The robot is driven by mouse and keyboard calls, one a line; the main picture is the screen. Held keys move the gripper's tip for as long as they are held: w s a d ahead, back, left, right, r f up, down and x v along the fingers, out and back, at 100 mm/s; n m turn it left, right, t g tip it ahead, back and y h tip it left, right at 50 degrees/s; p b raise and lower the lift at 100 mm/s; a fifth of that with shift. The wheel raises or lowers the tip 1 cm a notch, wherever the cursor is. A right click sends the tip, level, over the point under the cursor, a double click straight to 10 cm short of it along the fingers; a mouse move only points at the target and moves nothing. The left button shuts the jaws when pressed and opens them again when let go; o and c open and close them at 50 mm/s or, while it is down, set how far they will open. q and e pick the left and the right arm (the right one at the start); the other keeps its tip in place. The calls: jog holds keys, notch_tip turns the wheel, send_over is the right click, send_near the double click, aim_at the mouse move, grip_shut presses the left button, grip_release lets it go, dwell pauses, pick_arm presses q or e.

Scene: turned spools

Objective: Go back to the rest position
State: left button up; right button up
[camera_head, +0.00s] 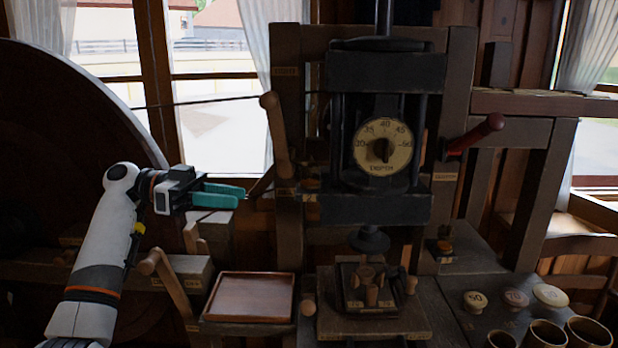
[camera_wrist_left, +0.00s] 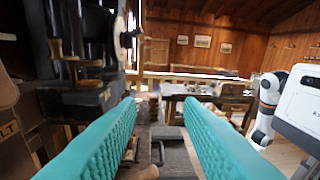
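My left gripper (camera_head: 242,196) has teal fingers and reaches in from the left in the head view, pointing right. In the left wrist view its two fingers (camera_wrist_left: 161,102) stand well apart with nothing between them. The gripper is in the air above and to the left of the wooden tray (camera_head: 250,297), left of the press's wooden lever (camera_head: 277,138). My right gripper shows in neither view.
A dark press with a round dial (camera_head: 384,147) stands in the middle, with a red-handled lever (camera_head: 476,135) on its right. A large dark wheel (camera_head: 70,130) is behind my left arm. Numbered knobs (camera_head: 516,298) and several cups (camera_head: 545,335) stand at the lower right. The tray is empty.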

pick_arm(q)
jog(key=s+d+f+n+t+y, duration=0.1)
jog(key=s+f+n+y, duration=0.15)
jog(key=f, duration=0.85)
jog(key=s+d+f+n+t+y, duration=0.1)
jog(key=s+f+n+y, duration=0.15)
jog(key=f, duration=0.75)
jog(key=s+d+f+n+t+y, duration=0.15)
jog(key=s+f, duration=0.25)
jog(key=f, duration=0.7)
jog(key=s+a+f+n+y, duration=0.2)
jog(key=s+f+n+y, duration=0.2)
jog(key=s+f, duration=0.45)
jog(key=s+a+f+n+t+y, duration=0.1)
jog(key=s+a+n+y, duration=0.25)
jog(key=s, duration=0.65)
jog(key=s+a+f+n+t+y, duration=0.1)
jog(key=s+a+n+y, duration=0.2)
jog(key=s, duration=0.6)
notch_tip(320, 180, down, 26)
jog(key=m+g, duration=0.1)
jog(key=g, duration=0.1)
jog(key=s+a+f, duration=0.2)
jog(key=s+f, duration=0.6)
jog(key=s+a+f+g, duration=0.1)
jog(key=s+a+f, duration=0.1)
jog(key=s+f, duration=0.6)
jog(key=shift+s, duration=0.75)
jog(key=shift+f, duration=0.1)
